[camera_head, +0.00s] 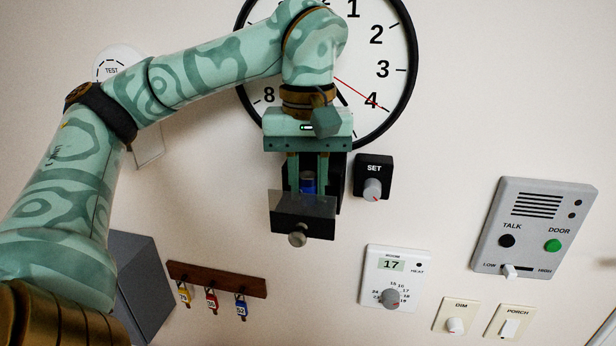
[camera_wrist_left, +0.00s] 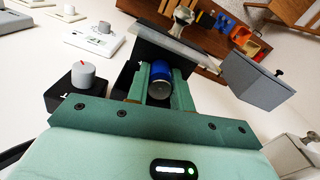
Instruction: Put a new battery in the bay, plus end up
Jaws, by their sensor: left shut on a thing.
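My left gripper (camera_head: 308,184) points down in front of the wall, under the clock. It is shut on a blue battery (camera_head: 307,181), which also shows between the fingers in the left wrist view (camera_wrist_left: 162,72). The battery's silver end faces the wrist camera; I cannot tell plus from minus there. The dark battery bay (camera_head: 339,190) is behind and around the fingers, mostly hidden. Its flap (camera_head: 302,221), with a round knob (camera_head: 298,239), stands out in front of the fingertips. The bay's inside and the battery's lower end are hidden. My right gripper is not in view.
The wall clock (camera_head: 400,75) is partly behind my left arm. A SET knob box (camera_head: 373,175) sits close right of the gripper. A key rack (camera_head: 217,279) and grey box (camera_head: 142,280) are lower left; a thermostat (camera_head: 394,278) and intercom (camera_head: 533,228) are right.

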